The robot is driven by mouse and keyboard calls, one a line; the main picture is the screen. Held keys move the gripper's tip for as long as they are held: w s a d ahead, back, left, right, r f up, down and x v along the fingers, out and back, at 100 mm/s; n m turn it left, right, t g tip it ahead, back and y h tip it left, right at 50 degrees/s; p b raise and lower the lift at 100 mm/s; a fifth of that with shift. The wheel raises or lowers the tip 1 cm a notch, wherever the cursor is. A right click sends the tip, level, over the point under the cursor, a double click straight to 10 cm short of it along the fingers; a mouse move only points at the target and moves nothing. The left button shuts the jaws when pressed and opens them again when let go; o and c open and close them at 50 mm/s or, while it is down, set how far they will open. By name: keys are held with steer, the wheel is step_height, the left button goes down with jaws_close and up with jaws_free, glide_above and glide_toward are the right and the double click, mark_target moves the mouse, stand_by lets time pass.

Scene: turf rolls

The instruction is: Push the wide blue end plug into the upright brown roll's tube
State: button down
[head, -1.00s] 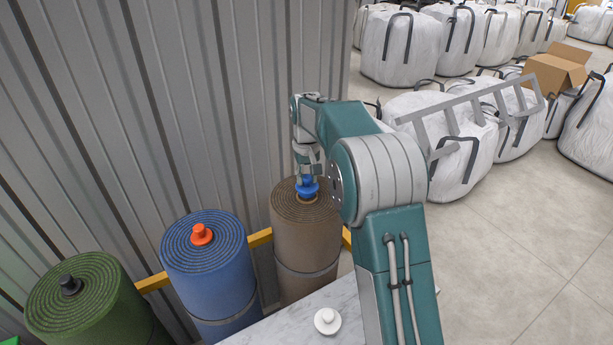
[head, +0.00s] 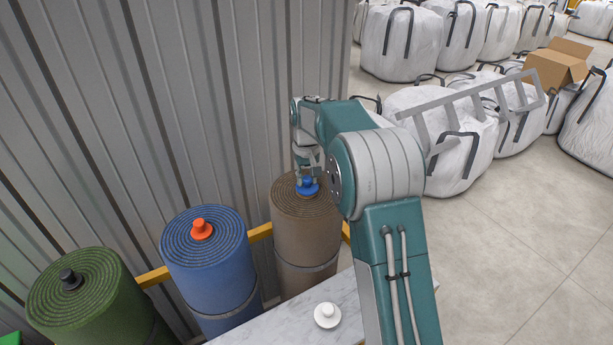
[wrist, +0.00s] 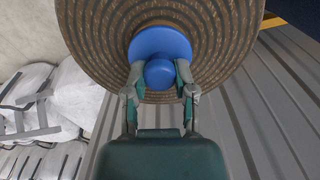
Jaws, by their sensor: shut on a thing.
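The upright brown roll (head: 305,240) stands against the corrugated wall, at the right end of the row of rolls. The wide blue end plug (head: 307,187) is at the middle of its top. The plug also shows in the wrist view (wrist: 160,43), flange toward the roll and knob toward me. My gripper (wrist: 160,80) is shut on the plug's knob, with one finger on each side. The flange hides the tube mouth, so I cannot tell how deep the plug sits. The roll's coiled top (wrist: 88,25) surrounds the flange.
A blue roll (head: 210,265) with an orange plug (head: 202,229) and a green roll (head: 95,305) with a black plug (head: 71,279) stand to the left. A white plug (head: 327,315) lies on a marble-look slab (head: 270,328). White bulk bags (head: 435,140) fill the back right.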

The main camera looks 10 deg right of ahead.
mark_target(306, 176)
steer(key=shift+f, duration=0.3)
steer(key=shift+c, duration=1.8)
jaws_free()
steer(key=shift+r, duration=0.1)
step_height(306, 176, up, 12)
steer(key=shift+f, duration=0.2)
